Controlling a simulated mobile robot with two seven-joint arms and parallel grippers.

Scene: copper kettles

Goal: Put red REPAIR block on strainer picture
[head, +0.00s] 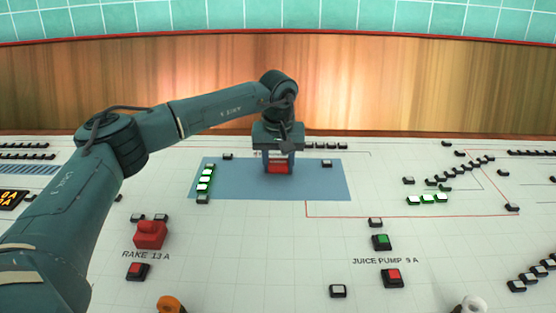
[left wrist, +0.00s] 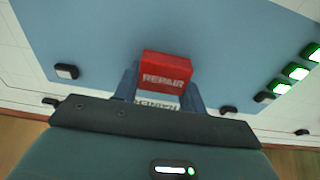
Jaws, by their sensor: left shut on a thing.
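The red REPAIR block (head: 279,168) is between the fingers of my left gripper (head: 279,160), over the blue strainer picture (head: 325,185) on the white panel. In the left wrist view the block (left wrist: 167,68) shows its REPAIR lettering, and the fingers (left wrist: 160,90) close on its sides. Part of a printed label ending in "RAINER" shows just below the block on the blue picture (left wrist: 215,40). I cannot tell whether the block touches the panel. My right gripper is not in view.
A lit column of green-white buttons (head: 205,180) stands at the blue area's left. A red block (head: 150,235) sits by the RAKE 13 A label. Green (head: 382,241) and red (head: 392,277) buttons flank JUICE PUMP 9 A.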

